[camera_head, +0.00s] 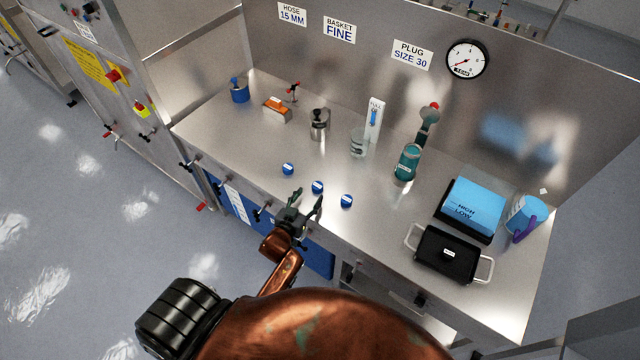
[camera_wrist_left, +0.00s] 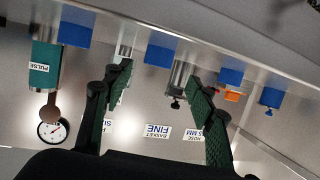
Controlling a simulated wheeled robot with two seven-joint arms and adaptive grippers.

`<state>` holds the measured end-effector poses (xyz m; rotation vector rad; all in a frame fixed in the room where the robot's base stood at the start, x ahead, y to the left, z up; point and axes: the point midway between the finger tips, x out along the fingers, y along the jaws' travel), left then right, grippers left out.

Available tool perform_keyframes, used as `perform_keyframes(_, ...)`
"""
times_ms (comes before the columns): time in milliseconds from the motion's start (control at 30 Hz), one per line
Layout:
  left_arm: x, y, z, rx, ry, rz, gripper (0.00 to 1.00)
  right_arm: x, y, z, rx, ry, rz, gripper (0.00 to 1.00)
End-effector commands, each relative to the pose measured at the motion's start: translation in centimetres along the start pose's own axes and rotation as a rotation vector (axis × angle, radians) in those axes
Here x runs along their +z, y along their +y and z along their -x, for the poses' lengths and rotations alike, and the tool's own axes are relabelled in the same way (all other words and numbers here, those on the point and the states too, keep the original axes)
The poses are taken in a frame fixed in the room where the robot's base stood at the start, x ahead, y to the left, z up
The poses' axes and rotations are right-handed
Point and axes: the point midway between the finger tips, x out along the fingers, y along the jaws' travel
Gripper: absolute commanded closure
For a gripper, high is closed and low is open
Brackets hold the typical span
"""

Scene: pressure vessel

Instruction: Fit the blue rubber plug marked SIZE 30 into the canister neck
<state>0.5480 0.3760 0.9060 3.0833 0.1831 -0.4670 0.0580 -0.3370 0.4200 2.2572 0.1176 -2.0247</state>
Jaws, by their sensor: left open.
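Three blue plugs (camera_head: 288,168) (camera_head: 318,187) (camera_head: 347,200) with small unreadable white labels sit in a row near the bench's front edge. I cannot tell which is SIZE 30. In the left wrist view, which is upside down, plugs show as blue blocks (camera_wrist_left: 161,48) (camera_wrist_left: 76,25) (camera_wrist_left: 231,70). My left gripper (camera_head: 307,197) is open and empty at the front edge, close to the middle plug; its spread fingers (camera_wrist_left: 160,88) show in the wrist view. A teal canister (camera_head: 407,163) labelled PULSE (camera_wrist_left: 43,72) stands behind the plugs to the right. My right gripper is out of view.
A metal pot (camera_head: 319,121), glass beaker (camera_head: 358,146), orange block (camera_head: 278,108) and blue cup (camera_head: 240,94) stand farther back. A black tray (camera_head: 447,255), blue-topped box (camera_head: 473,207) and blue jug (camera_head: 524,216) fill the right. A wall sign (camera_head: 412,55) reads PLUG SIZE 30.

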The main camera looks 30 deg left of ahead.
Motion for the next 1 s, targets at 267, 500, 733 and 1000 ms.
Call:
perform_keyframes(267,-0.5,0.3,-3.4,0.001,0.0,-0.001,0.49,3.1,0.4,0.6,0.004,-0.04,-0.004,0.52)
perform_keyframes(500,-0.4,0.3,-6.1,0.0,0.0,-0.001,0.49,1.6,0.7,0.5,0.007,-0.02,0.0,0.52)
perform_keyframes(733,-0.4,0.3,-6.2,0.0,0.0,0.0,0.49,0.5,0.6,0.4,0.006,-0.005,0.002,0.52)
perform_keyframes(1000,-0.4,0.3,-6.2,0.0,0.0,0.0,0.66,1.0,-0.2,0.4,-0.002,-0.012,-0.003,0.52)
